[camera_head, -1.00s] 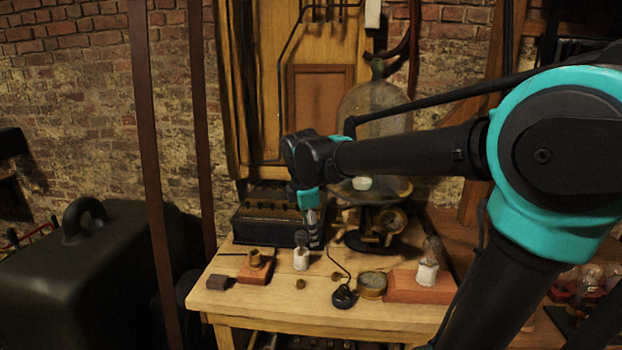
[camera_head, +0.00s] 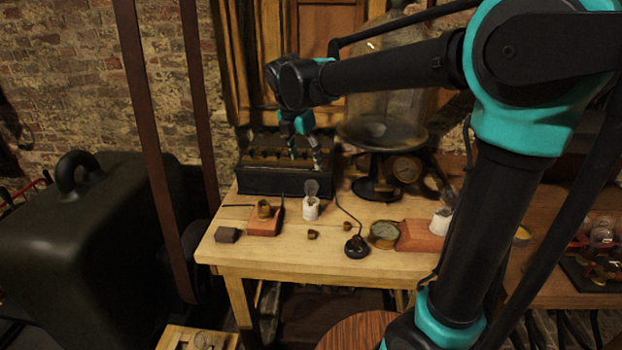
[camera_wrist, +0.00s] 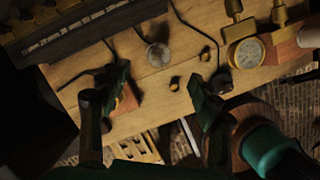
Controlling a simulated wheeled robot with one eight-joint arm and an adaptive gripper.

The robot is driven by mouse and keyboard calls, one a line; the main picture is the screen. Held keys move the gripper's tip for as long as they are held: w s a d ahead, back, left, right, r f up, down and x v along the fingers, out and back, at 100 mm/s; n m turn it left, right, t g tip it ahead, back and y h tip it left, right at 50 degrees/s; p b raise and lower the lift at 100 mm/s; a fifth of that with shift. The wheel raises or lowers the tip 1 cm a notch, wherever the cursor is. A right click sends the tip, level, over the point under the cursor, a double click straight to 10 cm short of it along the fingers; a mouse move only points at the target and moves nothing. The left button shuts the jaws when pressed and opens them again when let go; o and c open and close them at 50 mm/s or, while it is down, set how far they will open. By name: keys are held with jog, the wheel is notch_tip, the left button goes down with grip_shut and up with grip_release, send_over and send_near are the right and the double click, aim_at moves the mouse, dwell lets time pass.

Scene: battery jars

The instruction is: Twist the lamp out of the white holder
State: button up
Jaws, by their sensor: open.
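A clear glass lamp (camera_head: 312,187) stands upright in a small white holder (camera_head: 311,209) on the wooden table. In the wrist view the lamp (camera_wrist: 158,54) shows from above as a round pale disc. A second lamp (camera_head: 449,196) leans in another white holder (camera_head: 440,222) on a red block at the table's right. My gripper (camera_head: 306,161) is open and empty, its two fingers apart, above the first lamp in the head picture. In the wrist view my gripper (camera_wrist: 160,88) has its fingers on either side of the lamp's column, with the lamp farther up the picture.
A dark box (camera_head: 285,181) stands behind the lamp. A red block with a brass fitting (camera_head: 264,209) is left of it.

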jog(key=x, duration=0.9)
jog(key=shift+f, duration=0.15)
jog(key=shift+c, duration=0.3)
jog(key=c, duration=1.3)
jog(key=shift+r, duration=1.25)
jog(key=shift+r, duration=2.5)
